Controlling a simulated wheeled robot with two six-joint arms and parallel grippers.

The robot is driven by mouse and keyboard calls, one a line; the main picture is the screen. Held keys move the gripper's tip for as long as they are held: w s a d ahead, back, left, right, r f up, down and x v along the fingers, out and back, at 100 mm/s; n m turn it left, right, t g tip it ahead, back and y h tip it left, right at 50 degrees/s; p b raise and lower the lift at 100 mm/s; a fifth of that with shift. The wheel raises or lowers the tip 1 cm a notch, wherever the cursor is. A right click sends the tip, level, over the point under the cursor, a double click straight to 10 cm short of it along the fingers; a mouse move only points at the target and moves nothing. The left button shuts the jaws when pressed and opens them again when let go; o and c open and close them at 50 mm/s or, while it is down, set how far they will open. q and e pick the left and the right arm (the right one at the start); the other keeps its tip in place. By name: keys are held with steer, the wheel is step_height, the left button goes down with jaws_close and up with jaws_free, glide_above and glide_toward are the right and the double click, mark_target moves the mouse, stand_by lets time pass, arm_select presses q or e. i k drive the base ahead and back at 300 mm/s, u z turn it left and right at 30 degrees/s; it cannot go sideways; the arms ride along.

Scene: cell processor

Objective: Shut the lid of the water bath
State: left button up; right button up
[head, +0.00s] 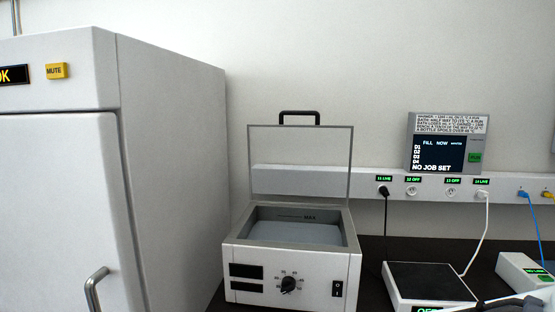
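The water bath (292,258) is a white box on the dark bench, with a dial, two dark displays and a black switch on its front. Its basin is open and shows a grey-blue surface inside. The lid (350,165) stands upright at the back edge of the bath, a pane in a thin grey frame. A black handle (299,113) sits on the lid's top edge. My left gripper is not in view. A dark and white part at the bottom right edge looks like my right gripper (515,303), cut off by the frame; its fingers cannot be made out. It is well apart from the bath.
A tall white cabinet (170,150) with a grey door handle stands close on the left. A flat device with a dark top (428,282) stands right of the bath. A socket rail (375,185) with cables and a status screen (440,152) are on the wall behind.

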mark_target(297, 113)
steer(key=u, duration=0.3)
steer(key=i, duration=0.85)
steer(key=z, duration=0.5)
